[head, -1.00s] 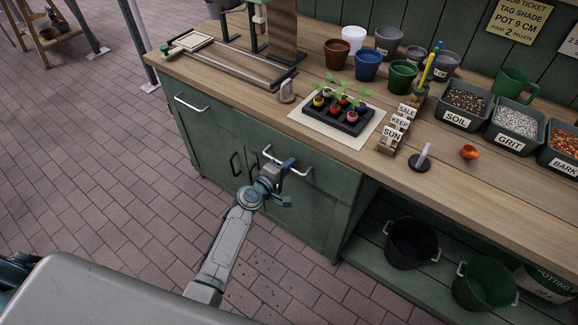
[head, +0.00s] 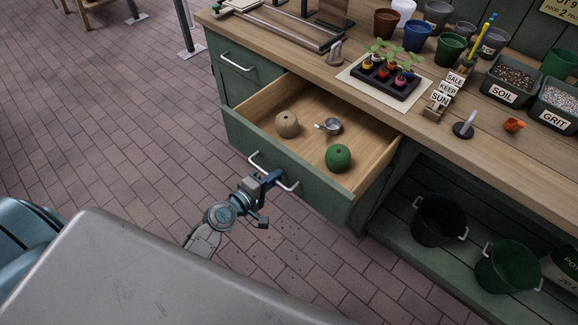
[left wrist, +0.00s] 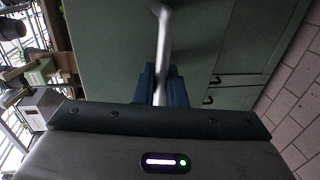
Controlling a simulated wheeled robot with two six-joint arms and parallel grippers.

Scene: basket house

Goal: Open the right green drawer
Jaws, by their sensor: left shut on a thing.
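The right green drawer (head: 318,190) stands pulled well out of the bench, its wooden inside showing in the head view. A tan ball of twine (head: 287,124), a small metal cup (head: 331,126) and a green ball of twine (head: 338,157) lie in it. My left gripper (head: 268,180) is shut on the white bar handle (head: 287,186) at the drawer's front. In the left wrist view the handle (left wrist: 162,30) runs down between the blue fingers (left wrist: 162,86). My right gripper is not in view.
The left drawer (head: 238,68) is closed. The worktop (head: 405,115) holds a seedling tray (head: 386,78), pots and labelled bins. A black bucket (head: 438,221) and a green bucket (head: 508,266) stand on the low shelf. Brick floor (head: 130,130) is clear at left.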

